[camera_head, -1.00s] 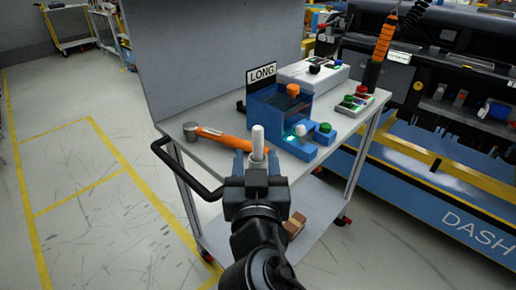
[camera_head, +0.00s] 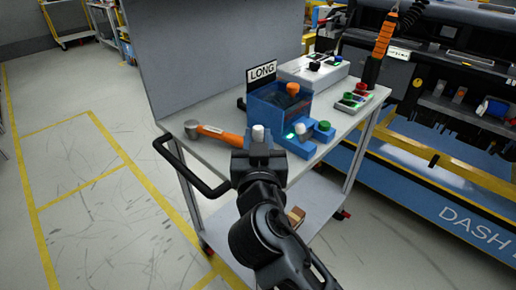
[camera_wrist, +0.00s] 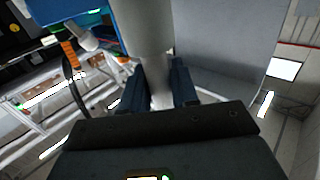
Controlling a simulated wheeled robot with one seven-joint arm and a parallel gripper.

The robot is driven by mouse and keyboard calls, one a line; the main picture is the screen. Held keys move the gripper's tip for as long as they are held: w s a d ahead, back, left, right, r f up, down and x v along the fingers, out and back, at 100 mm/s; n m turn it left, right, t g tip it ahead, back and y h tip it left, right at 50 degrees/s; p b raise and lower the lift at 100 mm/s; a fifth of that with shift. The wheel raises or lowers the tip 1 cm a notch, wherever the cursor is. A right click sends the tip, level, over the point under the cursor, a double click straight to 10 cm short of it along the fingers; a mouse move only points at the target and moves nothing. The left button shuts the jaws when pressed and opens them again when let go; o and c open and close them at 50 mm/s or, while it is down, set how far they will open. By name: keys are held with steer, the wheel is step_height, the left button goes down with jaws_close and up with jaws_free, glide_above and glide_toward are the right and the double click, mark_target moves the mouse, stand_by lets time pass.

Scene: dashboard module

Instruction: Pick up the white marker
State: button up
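The white marker (camera_head: 258,132) stands upright at my gripper (camera_head: 258,148). In the head view only its pale top shows above the gripper, which hides the rest. In the wrist view the marker (camera_wrist: 145,35) is a large pale cylinder running down between the two dark fingers of my gripper (camera_wrist: 160,80). The fingers lie close against both sides of it and look shut on it. The marker's lower end and its contact with the cart top cannot be seen.
An orange-handled hammer (camera_head: 218,134) lies left of the gripper on the grey cart (camera_head: 330,136). A blue box (camera_head: 268,104) with a LONG sign (camera_head: 262,71) stands just behind. A button box (camera_head: 353,101) sits to the right. A black handle (camera_head: 187,176) projects at the left.

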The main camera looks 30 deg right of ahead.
jaws_close()
step_height(320, 180, up, 10)
steer(key=shift+p, duration=0.3)
